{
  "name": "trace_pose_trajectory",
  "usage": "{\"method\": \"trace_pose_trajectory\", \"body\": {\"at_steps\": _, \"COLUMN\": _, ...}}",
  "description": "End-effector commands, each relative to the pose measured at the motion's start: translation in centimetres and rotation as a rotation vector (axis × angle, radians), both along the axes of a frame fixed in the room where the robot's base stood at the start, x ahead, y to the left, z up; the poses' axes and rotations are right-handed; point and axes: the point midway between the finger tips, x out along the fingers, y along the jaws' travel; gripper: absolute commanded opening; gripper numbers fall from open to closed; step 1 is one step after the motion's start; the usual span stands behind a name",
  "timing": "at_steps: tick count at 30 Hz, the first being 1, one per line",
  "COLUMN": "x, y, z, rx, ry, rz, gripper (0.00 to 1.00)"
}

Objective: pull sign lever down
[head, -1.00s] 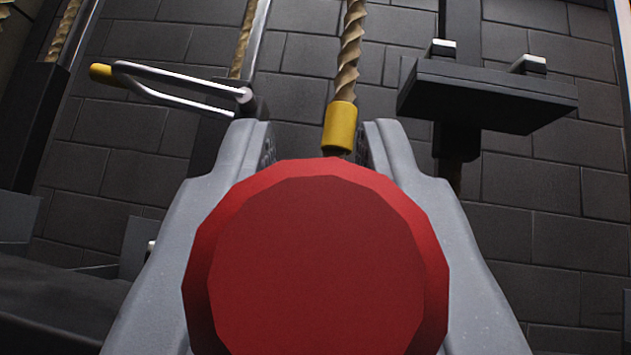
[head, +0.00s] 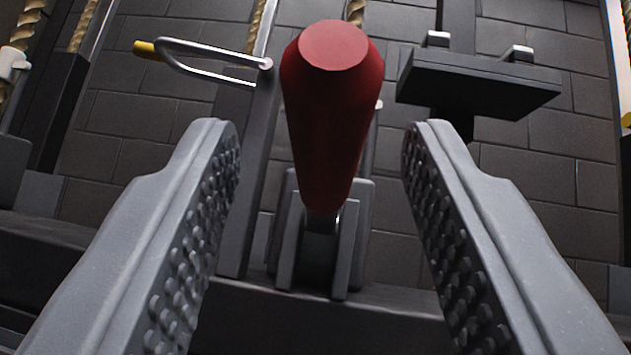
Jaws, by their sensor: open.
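The lever has a red tapered handle (head: 330,120) with a flat round end, seen in the head view at the upper middle. Its narrow end sits in a grey slotted bracket (head: 320,245) on a dark ledge. The handle stands up and points toward the camera. My gripper (head: 325,140) is open, with one finger left of the handle and one right of it. Clear gaps show on both sides, and neither finger appears to touch it. Which part is the sign cannot be told; a dark flat board (head: 480,85) hangs at the upper right.
A metal loop with a yellow tip (head: 205,60) juts out at the upper left. Twisted ropes (head: 255,25) run up a dark brick wall (head: 530,160). A dark ledge (head: 390,310) runs below the bracket.

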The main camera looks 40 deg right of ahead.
Motion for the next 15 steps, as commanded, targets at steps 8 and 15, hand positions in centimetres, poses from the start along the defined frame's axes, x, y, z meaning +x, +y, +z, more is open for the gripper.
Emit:
{"method": "trace_pose_trajectory", "body": {"at_steps": 8, "x": -2.9, "y": 2.1, "z": -4.5, "rx": 0.002, "ry": 0.007, "rz": 0.001, "gripper": 0.42}}
{"method": "trace_pose_trajectory", "body": {"at_steps": 15, "x": -4.4, "y": 3.1, "z": -6.7, "rx": 0.001, "ry": 0.004, "rz": 0.001, "gripper": 0.42}}
